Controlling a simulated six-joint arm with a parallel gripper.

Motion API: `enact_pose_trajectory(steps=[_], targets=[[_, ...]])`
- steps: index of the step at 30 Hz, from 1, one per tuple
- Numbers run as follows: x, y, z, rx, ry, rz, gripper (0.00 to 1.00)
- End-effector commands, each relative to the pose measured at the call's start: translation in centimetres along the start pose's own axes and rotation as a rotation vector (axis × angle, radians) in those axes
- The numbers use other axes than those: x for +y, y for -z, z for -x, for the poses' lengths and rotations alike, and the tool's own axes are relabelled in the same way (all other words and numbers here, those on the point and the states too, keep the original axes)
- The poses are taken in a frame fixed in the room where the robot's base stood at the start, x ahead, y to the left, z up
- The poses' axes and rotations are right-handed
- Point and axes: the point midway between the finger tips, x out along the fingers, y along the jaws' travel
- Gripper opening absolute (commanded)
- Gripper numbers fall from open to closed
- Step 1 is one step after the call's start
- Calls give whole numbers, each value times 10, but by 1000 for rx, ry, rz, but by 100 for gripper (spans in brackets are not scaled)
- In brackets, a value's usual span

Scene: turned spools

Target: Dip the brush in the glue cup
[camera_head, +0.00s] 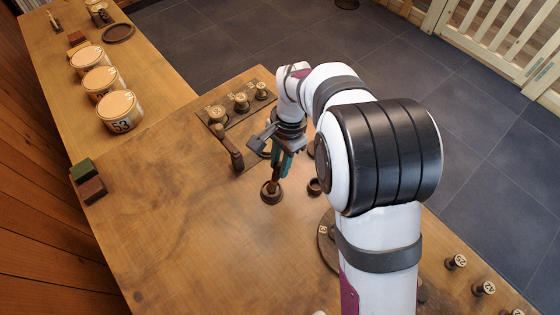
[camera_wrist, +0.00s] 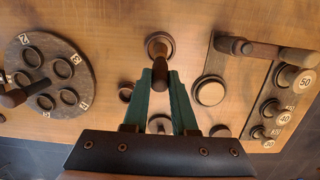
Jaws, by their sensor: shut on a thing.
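My gripper (camera_head: 279,167) has its green fingers closed on a brown brush, and it points down over the table. In the wrist view the brush (camera_wrist: 160,72) sits between the fingertips, with its lower end over the mouth of a round brown cup with a wide rim, which looks like the glue cup (camera_wrist: 152,38). In the head view this cup (camera_head: 271,197) stands directly below my gripper. The brush end overlaps the cup opening in both views. I cannot tell how deep it reaches, and the bristles are hidden.
A smaller dark cup (camera_head: 314,187) stands close to the right. A numbered disc with round wells (camera_wrist: 50,62) and a pale-topped round piece (camera_wrist: 209,91) are nearby. A rack (camera_head: 246,122) holds numbered spools, with a dark handled tool (camera_head: 230,146) at its near edge.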

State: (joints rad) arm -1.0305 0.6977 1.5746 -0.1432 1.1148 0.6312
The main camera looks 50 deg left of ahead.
Motion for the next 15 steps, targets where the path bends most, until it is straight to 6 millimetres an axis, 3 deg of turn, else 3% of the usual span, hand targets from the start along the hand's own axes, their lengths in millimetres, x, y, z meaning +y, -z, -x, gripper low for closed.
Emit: enact_pose_trajectory(steps=[11, 15], targets=[[1, 0, -2, -1, -4, 1, 0], [0, -1, 6, 1, -2, 2, 0]])
